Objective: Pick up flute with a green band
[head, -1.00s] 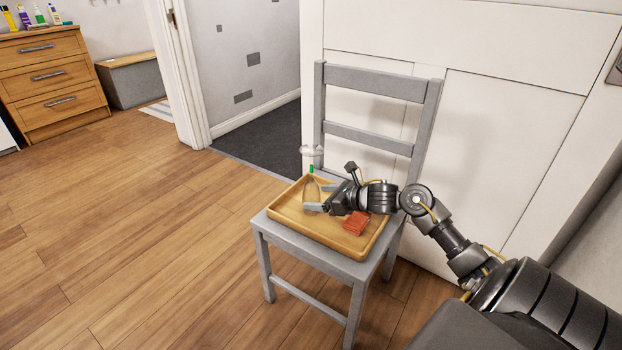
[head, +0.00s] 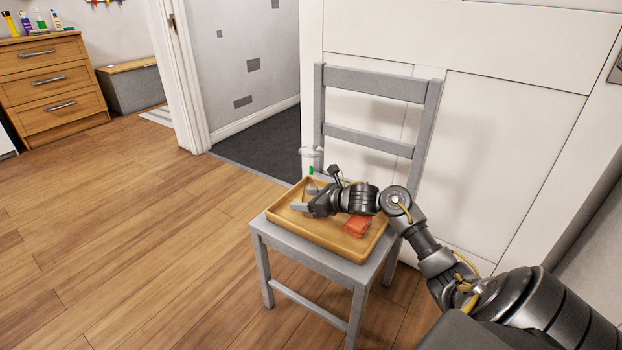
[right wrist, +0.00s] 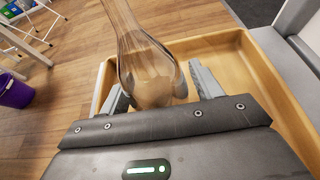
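The clear glass flute (head: 311,153) with a green band stands at the back left of the wooden tray, on the grey chair. A wide clear disc shows at its top, with the green band below. My right gripper (head: 303,198) is low over the tray at the flute. The right wrist view shows the glass's rounded wide part (right wrist: 152,65) between the two fingers of the open gripper (right wrist: 160,86). A gap shows on the right side of the glass; I cannot tell whether the left finger touches it. My left gripper is out of view.
The chair's backrest (head: 375,82) rises behind the tray, close to a white panel. Open wood floor lies to the left.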

